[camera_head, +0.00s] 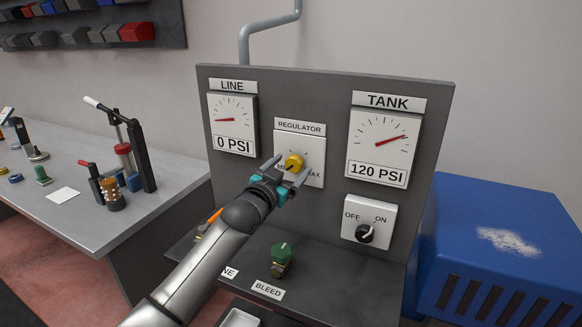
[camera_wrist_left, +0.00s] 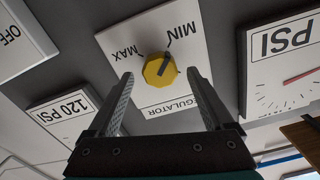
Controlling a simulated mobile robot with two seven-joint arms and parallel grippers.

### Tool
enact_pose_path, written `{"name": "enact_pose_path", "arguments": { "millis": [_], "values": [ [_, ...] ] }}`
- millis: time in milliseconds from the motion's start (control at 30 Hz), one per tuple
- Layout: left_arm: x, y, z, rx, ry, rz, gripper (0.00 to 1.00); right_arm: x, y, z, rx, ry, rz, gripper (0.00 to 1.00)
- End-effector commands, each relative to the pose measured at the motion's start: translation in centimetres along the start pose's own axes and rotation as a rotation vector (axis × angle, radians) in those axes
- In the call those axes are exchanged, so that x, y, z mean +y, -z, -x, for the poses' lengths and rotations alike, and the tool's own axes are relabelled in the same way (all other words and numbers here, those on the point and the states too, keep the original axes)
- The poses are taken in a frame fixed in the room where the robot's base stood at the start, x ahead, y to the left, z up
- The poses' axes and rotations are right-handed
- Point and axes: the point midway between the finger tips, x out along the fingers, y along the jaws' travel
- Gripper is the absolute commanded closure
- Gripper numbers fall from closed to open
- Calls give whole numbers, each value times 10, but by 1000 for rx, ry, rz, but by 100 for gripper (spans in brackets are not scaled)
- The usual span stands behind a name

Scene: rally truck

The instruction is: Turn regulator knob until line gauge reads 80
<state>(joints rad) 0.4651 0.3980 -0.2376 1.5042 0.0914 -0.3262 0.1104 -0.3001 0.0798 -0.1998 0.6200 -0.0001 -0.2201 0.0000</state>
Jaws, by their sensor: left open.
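The yellow regulator knob (camera_head: 294,162) sits on a white REGULATOR plate (camera_head: 314,149) on the grey panel. In the left wrist view the knob (camera_wrist_left: 158,71) has its dark pointer toward MIN. The LINE gauge (camera_head: 233,122) reads 0 PSI, its red needle pointing left. My left gripper (camera_head: 288,168) is open in front of the knob. In the left wrist view its two fingers (camera_wrist_left: 160,82) reach toward either side of the knob, with visible gaps between them and it. My right gripper is not in view.
The TANK gauge (camera_head: 381,145) reads 120 PSI. Below it is an OFF/ON switch (camera_head: 364,233). A green BLEED valve (camera_head: 281,257) stands on the ledge under the panel, right of my left arm. A blue box (camera_head: 505,235) stands at right, a workbench (camera_head: 75,215) at left.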

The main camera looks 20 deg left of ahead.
Motion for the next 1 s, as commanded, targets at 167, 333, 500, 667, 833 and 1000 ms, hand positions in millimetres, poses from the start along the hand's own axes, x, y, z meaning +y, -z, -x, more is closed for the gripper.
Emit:
{"name": "enact_pose_path", "arguments": {
  "millis": [167, 333, 500, 667, 833, 1000],
  "values": [
    [0, 0, -7, 0, 0, 0, 15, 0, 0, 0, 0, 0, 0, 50],
    [0, 0, -8, 0, 0, 0, 15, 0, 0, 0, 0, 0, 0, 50],
    [0, 0, -8, 0, 0, 0, 19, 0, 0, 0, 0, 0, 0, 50],
    [0, 0, -8, 0, 0, 0, 37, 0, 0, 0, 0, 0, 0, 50],
    [0, 0, -8, 0, 0, 0, 56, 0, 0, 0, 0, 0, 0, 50],
    [0, 0, -8, -1, 0, 0, 75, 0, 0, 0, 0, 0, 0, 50]
  ]
}}
